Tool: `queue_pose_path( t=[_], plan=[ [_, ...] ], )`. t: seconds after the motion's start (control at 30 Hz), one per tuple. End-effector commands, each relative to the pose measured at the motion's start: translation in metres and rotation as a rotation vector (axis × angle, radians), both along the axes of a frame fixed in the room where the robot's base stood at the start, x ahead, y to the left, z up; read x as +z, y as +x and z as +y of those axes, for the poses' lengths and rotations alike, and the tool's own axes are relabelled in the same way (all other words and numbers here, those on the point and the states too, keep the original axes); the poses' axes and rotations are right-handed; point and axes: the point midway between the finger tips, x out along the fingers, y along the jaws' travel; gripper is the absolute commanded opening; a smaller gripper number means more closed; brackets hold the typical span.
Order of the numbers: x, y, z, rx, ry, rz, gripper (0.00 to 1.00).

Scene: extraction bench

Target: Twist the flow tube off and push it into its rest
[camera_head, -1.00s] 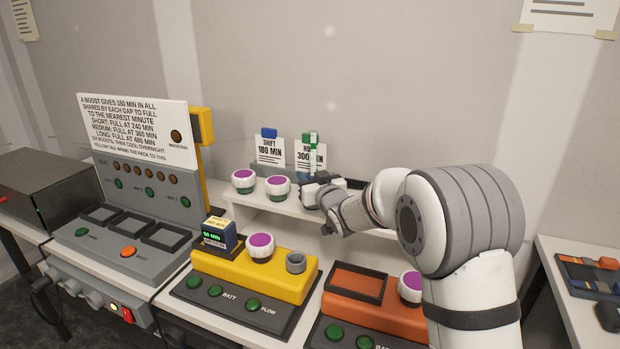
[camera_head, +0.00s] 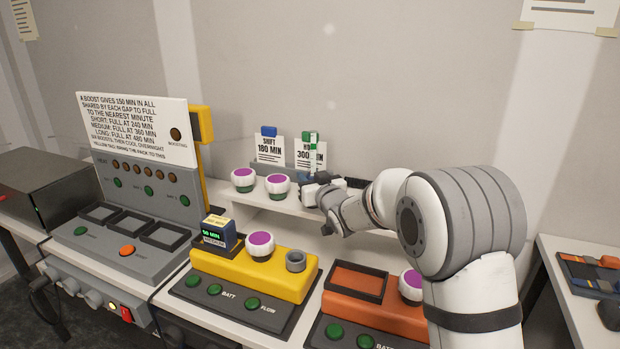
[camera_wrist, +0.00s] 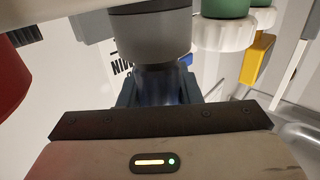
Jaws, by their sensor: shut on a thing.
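In the wrist view, my gripper (camera_wrist: 160,98) is shut on a dark, see-through tube (camera_wrist: 160,84), which I take for the flow tube. A wide grey cylindrical piece (camera_wrist: 152,36) sits at the tube's far end; I cannot tell whether the two are joined. In the head view, my gripper (camera_head: 318,188) is at the raised shelf, right of two white knobs with purple tops. The tube is not clear there. A grey round socket (camera_head: 296,261) stands empty-looking on the yellow block (camera_head: 252,273); I cannot tell if it is the rest.
Two knobs (camera_head: 243,180) (camera_head: 277,186) stand close left of my gripper on the shelf (camera_head: 290,208). Cards (camera_head: 270,150) stand behind. A small battery-like pack (camera_head: 215,237) and a purple-topped knob (camera_head: 261,245) are on the yellow block. An orange unit (camera_head: 372,300) lies below my arm.

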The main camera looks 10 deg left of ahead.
Motion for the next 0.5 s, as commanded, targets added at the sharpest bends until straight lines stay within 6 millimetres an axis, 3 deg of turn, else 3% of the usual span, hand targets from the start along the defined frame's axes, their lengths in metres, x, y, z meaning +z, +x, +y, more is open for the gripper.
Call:
queue_pose_path(
  t=[0.5],
  plan=[
    [-0.0058,0.0000,0.0001,0.000,0.001,-0.001,0.00]
  ],
)
